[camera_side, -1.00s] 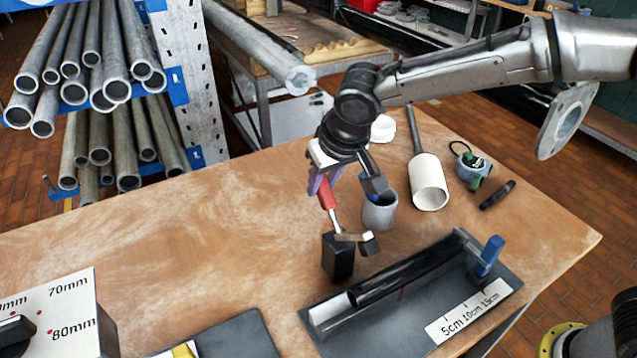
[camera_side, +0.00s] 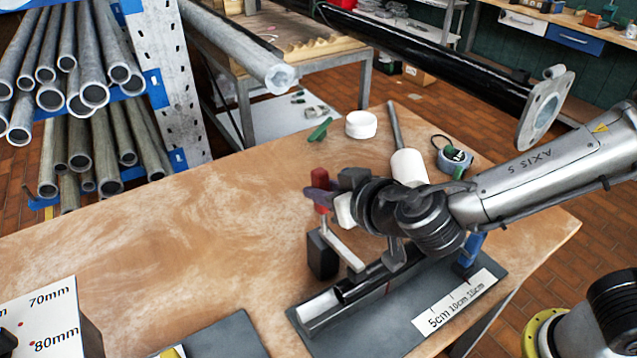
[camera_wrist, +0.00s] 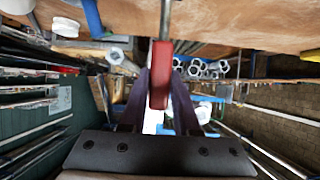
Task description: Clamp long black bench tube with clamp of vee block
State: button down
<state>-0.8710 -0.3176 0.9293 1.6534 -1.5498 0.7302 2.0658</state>
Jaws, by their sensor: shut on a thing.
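The long black bench tube (camera_side: 378,280) lies in the grey vee block (camera_side: 322,322), whose light-coloured left end shows beyond the tube. The clamp has a black post (camera_side: 322,256) behind the block, an arm (camera_side: 342,250) and a red handle (camera_side: 320,180). The arm reaches from the post toward the tube, with its tip over or at the tube; I cannot tell whether it touches. My gripper (camera_side: 317,199) is shut on the red handle. In the wrist view the handle (camera_wrist: 160,75) sits between the purple fingers. My wrist hides part of the tube.
A blue stop (camera_side: 471,250) and a centimetre scale (camera_side: 455,303) are by the block's right end. A white cylinder (camera_side: 407,166), tape measure (camera_side: 455,158) and white round piece (camera_side: 361,124) stand behind. A flanged pipe (camera_side: 545,112) juts in at upper right.

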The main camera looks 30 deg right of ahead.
jog(key=shift+s+t, duration=0.7)
jog(key=shift+t, duration=0.1)
jog(key=c, duration=0.6)
grip_release()
jog(key=shift+c, duration=0.2)
jog(key=shift+s, duration=0.15)
jog(key=shift+s+r, duration=0.15)
jog(key=shift+s, duration=0.2)
jog(key=s+r, duration=0.3)
jog(key=r, duration=0.5)
jog(key=shift+s+r, duration=0.25)
jog(key=shift+s, duration=0.15)
